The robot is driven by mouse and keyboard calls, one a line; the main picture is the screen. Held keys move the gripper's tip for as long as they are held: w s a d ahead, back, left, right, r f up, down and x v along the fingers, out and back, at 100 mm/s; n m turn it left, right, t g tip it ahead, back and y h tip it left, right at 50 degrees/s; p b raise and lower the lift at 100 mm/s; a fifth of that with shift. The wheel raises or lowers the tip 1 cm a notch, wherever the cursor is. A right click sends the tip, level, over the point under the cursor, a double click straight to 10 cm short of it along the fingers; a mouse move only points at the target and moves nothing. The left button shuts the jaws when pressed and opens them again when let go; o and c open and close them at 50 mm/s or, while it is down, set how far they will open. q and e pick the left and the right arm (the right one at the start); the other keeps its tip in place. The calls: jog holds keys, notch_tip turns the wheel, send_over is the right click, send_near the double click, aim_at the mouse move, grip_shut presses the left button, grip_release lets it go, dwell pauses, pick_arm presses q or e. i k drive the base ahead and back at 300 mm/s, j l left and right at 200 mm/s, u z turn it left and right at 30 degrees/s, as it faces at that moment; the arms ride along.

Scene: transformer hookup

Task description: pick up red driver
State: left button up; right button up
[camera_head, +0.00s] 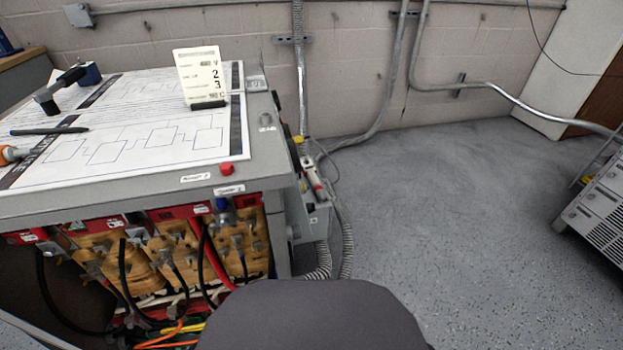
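A slim red and white tool-like item (314,181) stands at the right side of the transformer cabinet (282,150), by a yellow-topped item (298,140). It is small, and I cannot tell for sure that it is the red driver. An orange-ended item (12,154) lies at the far left of the cabinet top, cut off by the picture's edge. Neither of my grippers is in view. A rounded dark part, probably mine, covers the bottom middle.
On the cabinet top lie a diagram sheet (205,145), a black pen-like item (50,131) and an upright label card (201,75). Cables and coils fill the open front. Conduits (345,240) run down the cabinet's right side. Grey floor (450,190) is clear to the right.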

aim_at(310, 173)
jog(key=k+l+u, duration=0.15)
jog(key=l+u, duration=0.15)
jog(key=l, duration=0.3)
jog(key=k+l+u, duration=0.15)
jog(key=l, duration=0.25)
jog(key=i+l+u, duration=0.15)
jog(key=l, duration=0.2)
jog(key=l+u, duration=0.15)
jog(key=l, duration=0.25)
jog(key=i+l+u, duration=0.15)
jog(key=l, duration=0.25)
jog(key=i+l+u, duration=0.2)
jog(key=l, duration=0.2)
jog(key=l+u, duration=0.2)
jog(key=l, duration=0.25)
jog(key=i+l+u, duration=0.15)
jog(key=l, duration=0.3)
jog(key=i+l+u, duration=0.15)
jog(key=l, duration=0.2)
jog(key=i+l+u, duration=0.2)
jog(key=l, duration=0.15)
jog(key=l+u, duration=0.15)
jog(key=l, duration=0.2)
